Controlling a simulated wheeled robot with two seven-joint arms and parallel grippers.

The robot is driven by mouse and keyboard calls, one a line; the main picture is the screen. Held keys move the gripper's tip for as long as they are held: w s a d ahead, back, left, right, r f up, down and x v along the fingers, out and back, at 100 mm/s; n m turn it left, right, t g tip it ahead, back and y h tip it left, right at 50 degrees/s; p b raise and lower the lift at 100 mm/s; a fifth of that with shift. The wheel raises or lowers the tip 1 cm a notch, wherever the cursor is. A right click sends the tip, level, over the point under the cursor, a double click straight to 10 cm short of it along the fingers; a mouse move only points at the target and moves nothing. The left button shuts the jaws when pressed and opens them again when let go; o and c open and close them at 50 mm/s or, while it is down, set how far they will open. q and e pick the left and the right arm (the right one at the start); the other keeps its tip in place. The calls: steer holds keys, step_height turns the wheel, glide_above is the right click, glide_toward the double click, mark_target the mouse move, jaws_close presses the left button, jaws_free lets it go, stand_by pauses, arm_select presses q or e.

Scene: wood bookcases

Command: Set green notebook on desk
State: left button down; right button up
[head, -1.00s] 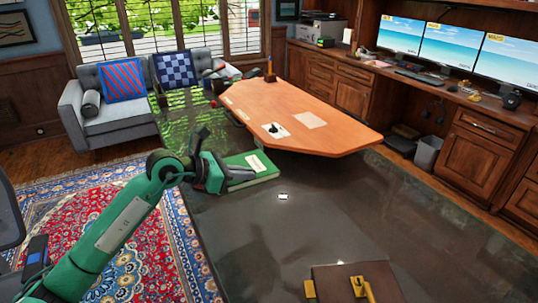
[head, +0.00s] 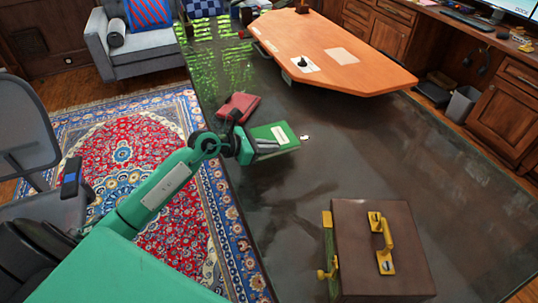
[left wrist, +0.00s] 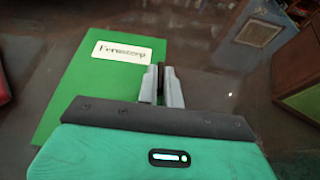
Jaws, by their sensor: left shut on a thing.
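The green notebook (head: 284,136), with a white label, is in my left gripper (head: 262,147). The left gripper is shut on its edge. In the left wrist view, the green notebook (left wrist: 85,90) extends to the left of the two close-set grey fingers (left wrist: 161,84), its label facing up. My right gripper is not in view.
A red notebook (head: 239,105) lies just beyond my left gripper. A brown case with yellow fittings (head: 350,245) stands at the lower right. An orange wooden top (head: 350,62) is farther back. The dark surface between them is mostly clear.

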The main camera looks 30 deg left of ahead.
mark_target(273, 155)
arm_select(q)
step_height(273, 155, down, 3)
steer(key=shift+r, duration=0.1)
steer(key=shift+f, duration=0.5)
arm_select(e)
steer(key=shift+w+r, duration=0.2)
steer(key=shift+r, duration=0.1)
arm_select(q)
steer(key=c, duration=1.6)
jaws_free()
steer(key=shift+f, duration=0.1)
steer(key=shift+o, duration=0.2)
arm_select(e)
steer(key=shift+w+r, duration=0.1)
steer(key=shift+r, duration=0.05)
